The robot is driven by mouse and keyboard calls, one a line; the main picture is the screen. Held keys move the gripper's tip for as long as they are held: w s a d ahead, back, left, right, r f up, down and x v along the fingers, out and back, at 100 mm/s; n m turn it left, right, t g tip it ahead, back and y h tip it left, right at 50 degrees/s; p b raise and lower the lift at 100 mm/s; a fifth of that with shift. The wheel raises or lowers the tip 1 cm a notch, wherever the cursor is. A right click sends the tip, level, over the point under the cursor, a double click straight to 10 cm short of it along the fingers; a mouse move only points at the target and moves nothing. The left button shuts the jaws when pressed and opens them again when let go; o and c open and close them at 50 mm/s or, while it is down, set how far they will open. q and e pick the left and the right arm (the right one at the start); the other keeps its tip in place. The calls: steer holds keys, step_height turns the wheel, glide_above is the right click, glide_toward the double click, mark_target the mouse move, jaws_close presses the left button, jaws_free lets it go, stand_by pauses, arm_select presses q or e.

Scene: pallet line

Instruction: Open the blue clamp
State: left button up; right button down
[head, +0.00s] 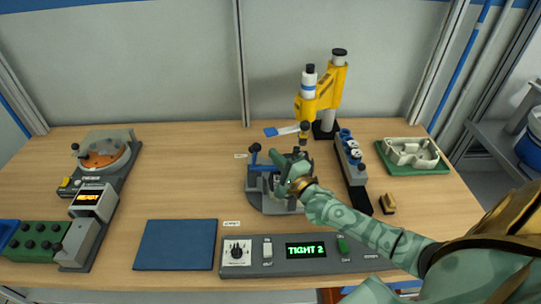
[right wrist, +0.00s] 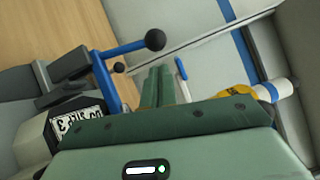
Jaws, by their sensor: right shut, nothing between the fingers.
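The blue clamp (head: 264,168) sits on a grey round fixture (head: 268,206) in the middle of the bench. Its blue lever ends in a dark ball knob, raised at the left of the fixture. In the right wrist view the blue lever (right wrist: 132,47) and its black ball (right wrist: 155,40) show left of and beyond the fingers. My right gripper (head: 275,154) is over the fixture, just right of the knob, with a gap visible in the wrist view. Its fingers (right wrist: 159,72) are together and empty. The gripper hides part of the fixture. My left gripper is out of view.
A control panel (head: 260,271) reading "TIGHT 2" lies in front, beside a blue mat (head: 178,245). A yellow press (head: 325,88) stands behind. A dark rail (head: 353,172) and a green tray (head: 435,170) are at right.

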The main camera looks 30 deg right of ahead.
steer(key=shift+w+a+r, duration=0.2)
steer(key=shift+w+a, duration=0.3)
steer(key=shift+a, duration=0.1)
steer(key=shift+w, duration=0.1)
steer(key=shift+a, duration=0.1)
